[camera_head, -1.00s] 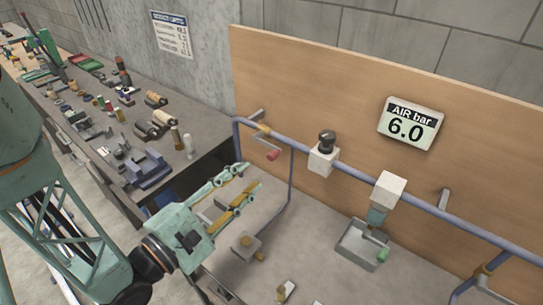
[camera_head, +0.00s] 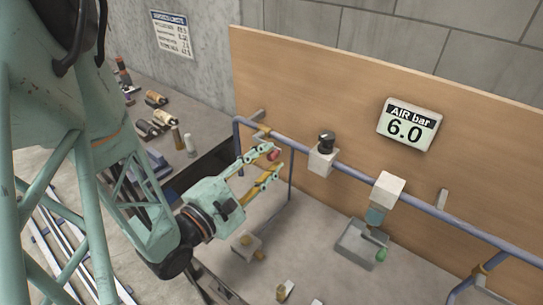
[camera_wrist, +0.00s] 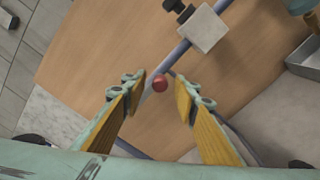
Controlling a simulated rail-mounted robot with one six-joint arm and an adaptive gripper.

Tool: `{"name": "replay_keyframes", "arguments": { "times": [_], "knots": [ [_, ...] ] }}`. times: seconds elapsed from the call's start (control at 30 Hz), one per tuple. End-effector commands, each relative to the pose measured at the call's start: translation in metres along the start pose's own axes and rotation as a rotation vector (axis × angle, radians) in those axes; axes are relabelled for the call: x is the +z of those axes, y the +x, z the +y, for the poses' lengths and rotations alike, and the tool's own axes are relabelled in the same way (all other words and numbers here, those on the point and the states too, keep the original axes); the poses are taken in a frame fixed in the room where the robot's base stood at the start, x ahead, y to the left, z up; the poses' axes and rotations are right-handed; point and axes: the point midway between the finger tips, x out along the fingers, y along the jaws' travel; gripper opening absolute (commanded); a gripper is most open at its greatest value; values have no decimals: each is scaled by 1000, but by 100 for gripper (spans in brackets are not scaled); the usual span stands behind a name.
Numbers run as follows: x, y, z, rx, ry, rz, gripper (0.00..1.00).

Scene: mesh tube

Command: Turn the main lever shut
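The main lever's red knob (camera_head: 273,154) is below the left part of the blue pipe, near a brass fitting (camera_head: 262,130). In the wrist view the red knob (camera_wrist: 160,84) lies between the two fingertips with gaps on both sides. My gripper (camera_head: 268,162) is open, with its fingers on either side of the knob and pointing toward the pipe. I cannot tell whether a finger touches it. The lever's arm behind the knob is mostly hidden. The gauge sign (camera_head: 408,122) reads AIR bar 6.0.
The blue pipe (camera_head: 350,168) runs along a wooden board (camera_head: 330,80). It carries a white block with a black knob (camera_head: 324,154) and another white block (camera_head: 388,187) above a grey tray (camera_head: 350,250). A cluttered bench stands at left.

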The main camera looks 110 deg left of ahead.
Motion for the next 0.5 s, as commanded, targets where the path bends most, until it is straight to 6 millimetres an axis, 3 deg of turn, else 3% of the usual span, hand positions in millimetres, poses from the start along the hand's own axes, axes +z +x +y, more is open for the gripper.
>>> {"name": "replay_keyframes", "arguments": {
  "times": [0.2,0.5],
  "knots": [
    [1,12,0,0,1,-1,28],
    [0,14,0,0,0,0,28]
  ]
}}
